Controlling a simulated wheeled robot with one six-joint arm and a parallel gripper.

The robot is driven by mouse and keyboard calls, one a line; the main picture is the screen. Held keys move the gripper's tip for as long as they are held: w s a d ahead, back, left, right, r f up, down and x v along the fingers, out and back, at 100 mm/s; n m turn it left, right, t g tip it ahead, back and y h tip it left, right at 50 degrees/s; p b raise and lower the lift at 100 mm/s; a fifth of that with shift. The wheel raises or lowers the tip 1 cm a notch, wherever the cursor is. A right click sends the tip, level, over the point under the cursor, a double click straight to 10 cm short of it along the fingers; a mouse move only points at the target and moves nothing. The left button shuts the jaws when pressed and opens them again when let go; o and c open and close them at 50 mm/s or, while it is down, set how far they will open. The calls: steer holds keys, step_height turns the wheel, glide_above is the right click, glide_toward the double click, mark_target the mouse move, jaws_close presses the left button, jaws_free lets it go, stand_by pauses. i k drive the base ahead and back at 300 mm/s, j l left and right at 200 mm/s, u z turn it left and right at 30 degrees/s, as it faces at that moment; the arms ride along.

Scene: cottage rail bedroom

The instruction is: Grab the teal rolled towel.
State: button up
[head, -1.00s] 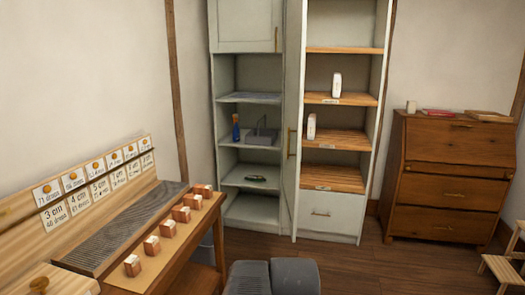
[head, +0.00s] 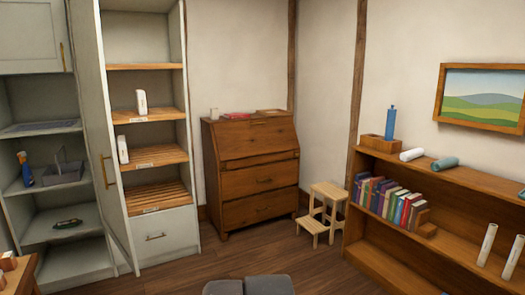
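A teal roll (head: 445,163), which looks like the rolled towel, lies on top of the low wooden bookshelf (head: 437,190) at the right of the head view. A similar white roll (head: 412,155) lies just left of it, with a small gap between them. Nothing covers the teal roll. My gripper is not in view. Only a dark grey part of my own body shows at the bottom edge.
A blue bottle (head: 391,122) stands by a wooden block holder at the shelf's left end. Books (head: 390,200) and white tubes (head: 487,245) fill lower shelves. A step stool (head: 323,215) stands beside a wooden bureau (head: 252,175). The floor (head: 290,255) ahead is clear.

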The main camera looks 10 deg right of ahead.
mark_target(443, 164)
steer(key=z, duration=1.6)
